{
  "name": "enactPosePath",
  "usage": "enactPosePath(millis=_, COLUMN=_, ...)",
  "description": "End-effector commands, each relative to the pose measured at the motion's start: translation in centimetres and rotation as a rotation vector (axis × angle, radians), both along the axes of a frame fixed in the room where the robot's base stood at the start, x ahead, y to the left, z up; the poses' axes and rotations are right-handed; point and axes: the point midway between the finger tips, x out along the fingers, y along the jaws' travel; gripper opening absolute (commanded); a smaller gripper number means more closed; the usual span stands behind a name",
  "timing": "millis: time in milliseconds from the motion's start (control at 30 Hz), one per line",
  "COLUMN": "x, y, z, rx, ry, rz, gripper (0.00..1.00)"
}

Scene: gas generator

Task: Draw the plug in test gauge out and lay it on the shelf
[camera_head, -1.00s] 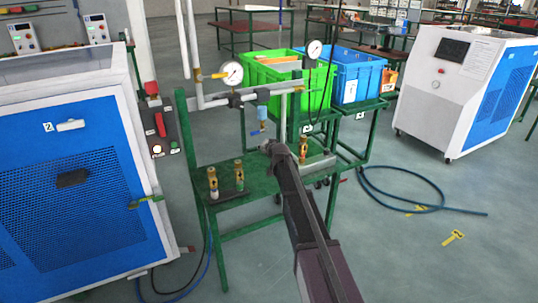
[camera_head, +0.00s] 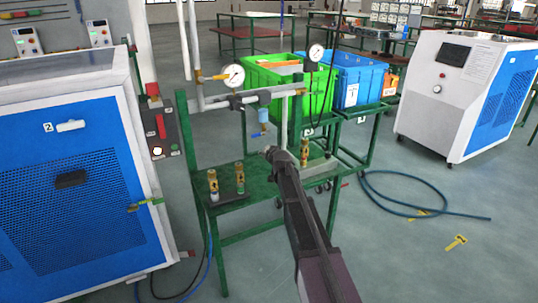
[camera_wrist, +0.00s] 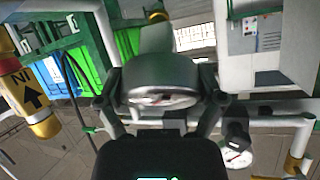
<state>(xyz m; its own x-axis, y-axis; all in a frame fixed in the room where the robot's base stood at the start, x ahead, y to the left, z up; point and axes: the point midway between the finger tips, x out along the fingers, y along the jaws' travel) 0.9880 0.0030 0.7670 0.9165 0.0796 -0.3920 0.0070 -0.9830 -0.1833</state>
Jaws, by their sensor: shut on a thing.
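My gripper (camera_head: 273,153) is over the green shelf (camera_head: 258,188) in the head view, below the pipe with the blue fitting (camera_head: 263,116). In the wrist view its two fingers (camera_wrist: 162,88) are closed on the sides of a round grey body with a pale underside, which looks like the plug in test gauge (camera_wrist: 160,76). Its dial face is not readable, and my gripper hides it in the head view. I cannot tell whether it touches anything else.
Brass valves stand on the shelf at left (camera_head: 213,185) and right (camera_head: 304,151). Dial gauges sit on the pipe (camera_head: 233,76) and to its right (camera_head: 315,52). A labelled brass fitting (camera_wrist: 30,98) is close at left in the wrist view. Green (camera_head: 300,92) and blue bins stand behind.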

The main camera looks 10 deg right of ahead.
Motion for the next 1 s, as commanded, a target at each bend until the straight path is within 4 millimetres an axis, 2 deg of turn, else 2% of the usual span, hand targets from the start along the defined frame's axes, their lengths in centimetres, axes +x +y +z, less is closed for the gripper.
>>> enactPosePath(millis=100, x=0.0, y=0.0, z=-1.2, rx=0.0, ry=-0.001, rz=0.0, gripper=0.27)
enactPosePath(millis=1000, x=0.0, y=-0.1, z=-7.2, rx=0.001, ry=-0.001, rz=-0.001, gripper=0.27)
